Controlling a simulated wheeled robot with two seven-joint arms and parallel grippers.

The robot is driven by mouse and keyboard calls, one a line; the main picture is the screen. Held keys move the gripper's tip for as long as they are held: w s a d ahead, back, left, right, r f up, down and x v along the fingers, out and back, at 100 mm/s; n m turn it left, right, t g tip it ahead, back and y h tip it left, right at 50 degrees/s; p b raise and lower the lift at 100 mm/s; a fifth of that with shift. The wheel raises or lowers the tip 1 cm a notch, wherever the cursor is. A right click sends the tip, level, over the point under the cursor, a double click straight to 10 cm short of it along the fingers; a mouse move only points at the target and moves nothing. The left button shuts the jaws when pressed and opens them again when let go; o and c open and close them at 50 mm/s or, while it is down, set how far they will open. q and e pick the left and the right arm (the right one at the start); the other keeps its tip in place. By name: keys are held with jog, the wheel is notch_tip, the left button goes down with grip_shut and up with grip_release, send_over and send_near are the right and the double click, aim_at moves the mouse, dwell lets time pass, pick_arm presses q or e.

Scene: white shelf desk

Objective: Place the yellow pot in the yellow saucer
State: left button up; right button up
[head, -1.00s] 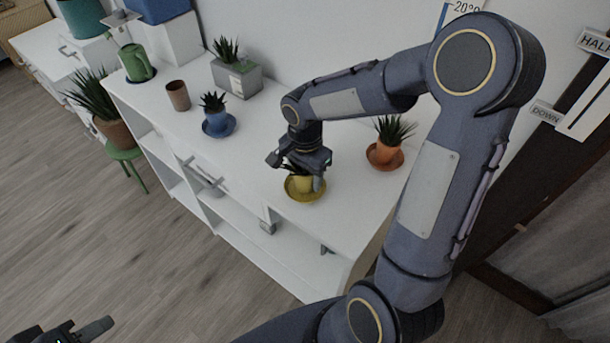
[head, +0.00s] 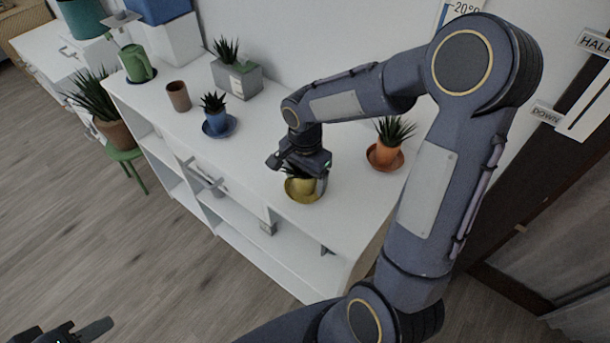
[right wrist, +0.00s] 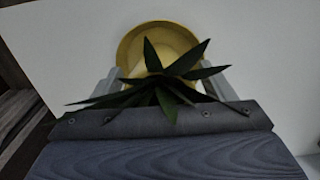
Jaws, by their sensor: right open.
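The yellow pot (head: 301,185) with a spiky green plant sits in or just over the yellow saucer (head: 303,197) near the front edge of the desk. My right gripper (head: 302,172) is open around the pot from above and hides part of it. In the right wrist view the gripper's fingers (right wrist: 165,88) stand on either side of the plant, apart. The saucer's rim (right wrist: 130,50) shows beyond the leaves, which hide most of the pot. My left gripper (head: 68,331) is partly in view at the bottom left, away from the desk, cut off by the frame edge.
An orange pot (head: 386,150) in its saucer stands to the right, close to my right arm. A blue pot (head: 216,120), a brown cup (head: 178,96), a grey planter (head: 243,80) and a green watering can (head: 136,62) stand left. The desk between blue and yellow pots is clear.

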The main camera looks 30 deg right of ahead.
notch_tip(320, 180, up, 12)
jog(key=shift+f+p, duration=0.2)
jog(key=shift+p, duration=0.35)
jog(key=s+a+r+n+t+y+p, duration=0.1)
jog(key=s+a+r+n+t+y, duration=0.1)
jog(key=s+n, duration=0.4)
jog(key=s+a+r+n+t+y+p, duration=0.1)
jog(key=s+n, duration=0.4)
jog(key=s, duration=0.6)
jog(key=shift+a+r+n+t+y+p, duration=0.4)
jog(key=shift+a+r+t+p, duration=0.25)
jog(key=shift+t, duration=0.65)
